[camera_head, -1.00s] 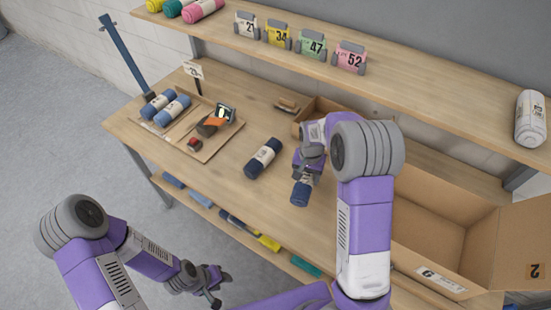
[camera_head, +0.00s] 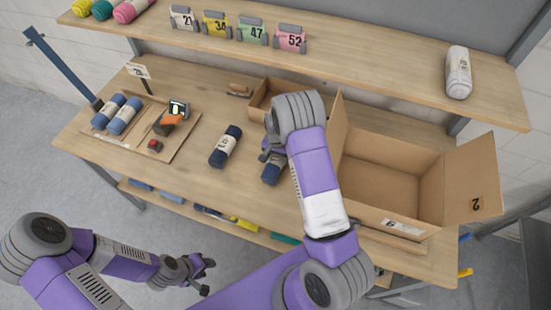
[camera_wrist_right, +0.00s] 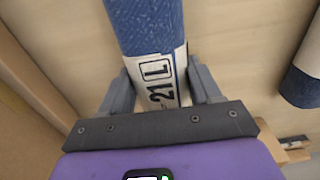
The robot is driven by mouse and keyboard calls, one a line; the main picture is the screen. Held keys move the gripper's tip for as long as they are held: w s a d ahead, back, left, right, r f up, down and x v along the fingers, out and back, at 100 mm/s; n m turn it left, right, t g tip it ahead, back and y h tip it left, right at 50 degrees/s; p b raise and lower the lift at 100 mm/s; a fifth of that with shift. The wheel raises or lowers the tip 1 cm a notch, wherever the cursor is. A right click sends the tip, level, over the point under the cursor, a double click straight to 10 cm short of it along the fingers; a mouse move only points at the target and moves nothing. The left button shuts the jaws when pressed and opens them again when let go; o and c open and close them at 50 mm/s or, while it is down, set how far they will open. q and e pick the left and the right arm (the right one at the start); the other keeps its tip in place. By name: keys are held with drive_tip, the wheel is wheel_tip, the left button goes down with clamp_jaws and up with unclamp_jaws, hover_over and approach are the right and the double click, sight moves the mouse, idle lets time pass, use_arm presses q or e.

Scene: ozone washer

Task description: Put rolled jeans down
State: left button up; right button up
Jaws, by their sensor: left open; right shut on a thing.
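My right gripper (camera_head: 270,156) is shut on a blue rolled jeans bundle (camera_head: 273,174) with a white label band over the middle of the table. In the right wrist view the right gripper (camera_wrist_right: 162,85) has its fingers on both sides of the label, which reads "21 L", and the jeans (camera_wrist_right: 143,22) reach away from it. I cannot tell whether the roll touches the tabletop. A second dark blue roll (camera_head: 225,146) lies on the table to the left. My left gripper (camera_head: 205,275) is open and empty, low in front of the table.
A tray (camera_head: 180,147) at the left holds two blue rolls (camera_head: 117,113) and small tools. An open cardboard box (camera_head: 390,180) stands at the right, with a smaller one (camera_head: 259,98) behind my right arm. A shelf (camera_head: 370,65) with number cards runs above.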

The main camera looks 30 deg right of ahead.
drive_tip(key=shift+w+f, duration=0.1)
drive_tip(key=shift+f, duration=0.65)
drive_tip(key=shift+f, duration=0.1)
drive_tip(key=o, duration=1.3)
drive_tip(key=shift+o, duration=0.2)
wheel_tip(320, 180, up, 12)
drive_tip(key=shift+r+b, duration=0.15)
drive_tip(key=shift+b, duration=0.4)
drive_tip(key=shift+a, duration=0.1)
